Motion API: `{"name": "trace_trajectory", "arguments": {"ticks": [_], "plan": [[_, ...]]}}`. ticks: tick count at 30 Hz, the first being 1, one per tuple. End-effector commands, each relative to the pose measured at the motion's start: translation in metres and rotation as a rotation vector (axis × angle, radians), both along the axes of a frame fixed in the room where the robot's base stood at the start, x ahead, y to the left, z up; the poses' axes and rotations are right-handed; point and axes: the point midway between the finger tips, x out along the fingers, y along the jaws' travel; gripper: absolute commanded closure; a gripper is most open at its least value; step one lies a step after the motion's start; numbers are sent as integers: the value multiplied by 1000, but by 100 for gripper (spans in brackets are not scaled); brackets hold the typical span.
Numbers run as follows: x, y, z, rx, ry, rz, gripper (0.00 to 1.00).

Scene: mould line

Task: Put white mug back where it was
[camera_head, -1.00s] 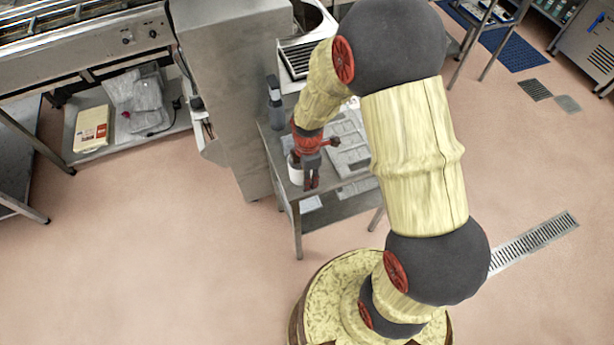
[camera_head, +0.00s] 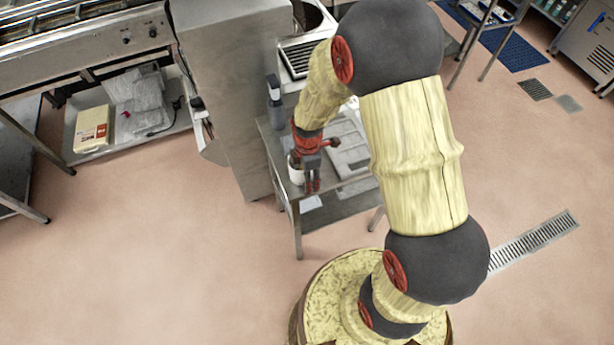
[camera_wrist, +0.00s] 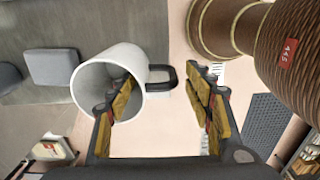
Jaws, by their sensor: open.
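The white mug (camera_wrist: 146,66) shows large in the wrist view, with its open mouth facing the camera and its dark handle (camera_wrist: 163,78) pointing right. In the head view the mug (camera_head: 295,171) is a small white shape at the left edge of the small steel table (camera_head: 285,200), partly hidden by my gripper (camera_head: 312,184). In the wrist view my gripper (camera_wrist: 168,105) is open. Its left finger overlaps the mug's mouth, its right finger is right of the handle, and the handle lies between them. I cannot tell whether a finger touches the mug.
A spray bottle (camera_head: 275,103) stands behind the mug, near the steel machine (camera_head: 235,90). A pale moulded tray (camera_head: 350,150) lies on the table, right of my gripper. A shelf at left holds a yellowish box (camera_head: 92,128) and plastic-wrapped goods. The floor in front is clear.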

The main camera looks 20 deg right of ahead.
Motion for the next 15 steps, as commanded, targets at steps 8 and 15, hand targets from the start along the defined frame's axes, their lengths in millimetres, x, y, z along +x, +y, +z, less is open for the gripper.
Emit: {"name": "trace_trajectory", "arguments": {"ticks": [8, 15], "plan": [[1, 0, 26, 0, -5, 0, 48], [1, -1, 76, 0, -6, 0, 48]]}}
